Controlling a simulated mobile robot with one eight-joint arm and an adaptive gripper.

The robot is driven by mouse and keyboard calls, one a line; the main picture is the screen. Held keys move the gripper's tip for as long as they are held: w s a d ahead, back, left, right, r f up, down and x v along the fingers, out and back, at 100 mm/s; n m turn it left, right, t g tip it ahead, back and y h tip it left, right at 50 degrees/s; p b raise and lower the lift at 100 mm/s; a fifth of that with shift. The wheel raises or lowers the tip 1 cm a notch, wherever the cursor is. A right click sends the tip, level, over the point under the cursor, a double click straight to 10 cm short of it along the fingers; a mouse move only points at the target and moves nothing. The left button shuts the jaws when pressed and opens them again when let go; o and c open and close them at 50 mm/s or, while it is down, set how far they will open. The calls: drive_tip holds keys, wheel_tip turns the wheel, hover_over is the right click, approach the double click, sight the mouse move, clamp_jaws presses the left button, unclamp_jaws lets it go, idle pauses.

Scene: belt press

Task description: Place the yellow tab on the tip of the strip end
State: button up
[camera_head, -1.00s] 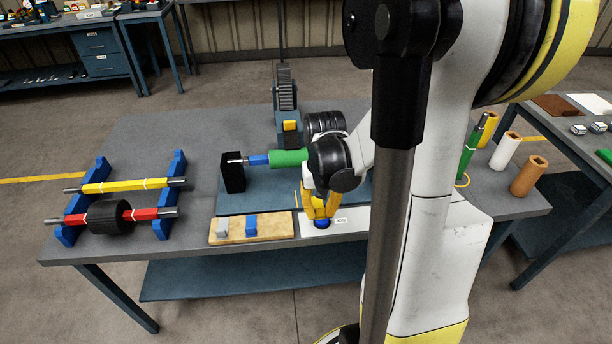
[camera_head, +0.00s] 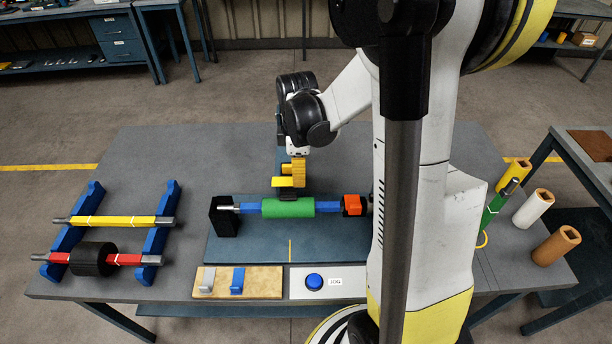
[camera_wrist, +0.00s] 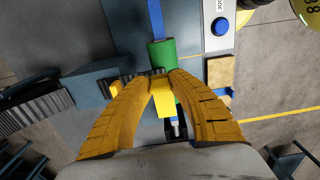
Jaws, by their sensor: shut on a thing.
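My gripper (camera_head: 297,172) is shut on the yellow tab (camera_head: 283,182), behind the green roller in the head view. The bright yellow tab also shows between the fingertips in the wrist view (camera_wrist: 163,103). A dark ribbed strip (camera_wrist: 50,98) shows at the left of the wrist view, beside a blue-grey block, and runs toward the left finger. A small yellow patch (camera_wrist: 114,89) lies by that finger; I cannot tell whether it belongs to the strip. The tab looks apart from the strip. In the head view my wrist and gripper hide most of the strip.
The green roller (camera_head: 288,208) lies on a blue shaft between a black block (camera_head: 224,216) and an orange piece (camera_head: 352,204). In front are a blue button (camera_head: 314,282) and a wooden board (camera_head: 256,273). A rack with yellow and red shafts (camera_head: 122,259) stands left.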

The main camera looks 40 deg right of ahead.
sight(300, 200)
drive_tip(key=shift+s+a, duration=0.15)
drive_tip(key=shift+f, duration=0.1)
drive_tip(key=shift+f+b, duration=2.6)
drive_tip(key=shift+f, duration=0.25)
drive_tip(key=shift+f+b, duration=0.55)
drive_tip(key=shift+f, duration=0.05)
drive_tip(key=o, duration=0.8)
drive_tip(key=shift+o, duration=0.2)
